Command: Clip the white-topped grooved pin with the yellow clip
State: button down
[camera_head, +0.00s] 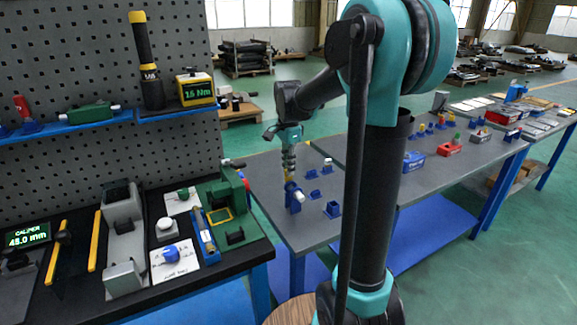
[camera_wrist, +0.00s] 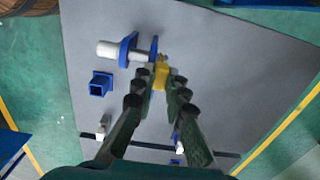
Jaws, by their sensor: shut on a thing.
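The white-topped pin (camera_wrist: 108,48) lies sideways through a blue stand (camera_wrist: 128,50) in the wrist view, its white end pointing left. In the head view its white end (camera_head: 299,197) shows at the front of the blue stand (camera_head: 291,192). My gripper (camera_wrist: 160,76) is shut on the yellow clip (camera_wrist: 161,72), which sits between the fingertips, just beside the stand's right-hand blue part. In the head view my gripper (camera_head: 288,172) points down over the stand, with a bit of yellow at its tips. I cannot tell whether the clip touches the pin, and the groove is not clear.
A blue square socket (camera_wrist: 101,84) stands near the pin, and it also shows in the head view (camera_head: 332,210). Other small blue stands (camera_head: 312,174) are behind on the grey table (camera_head: 270,175). A black bench with tools (camera_head: 170,245) is at left.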

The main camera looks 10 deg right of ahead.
jog(key=shift+f, duration=0.45)
jog(key=c, duration=1.5)
grip_release()
jog(key=shift+o, duration=0.2)
jog(key=shift+r, duration=0.1)
jog(key=shift+r, duration=2.45)
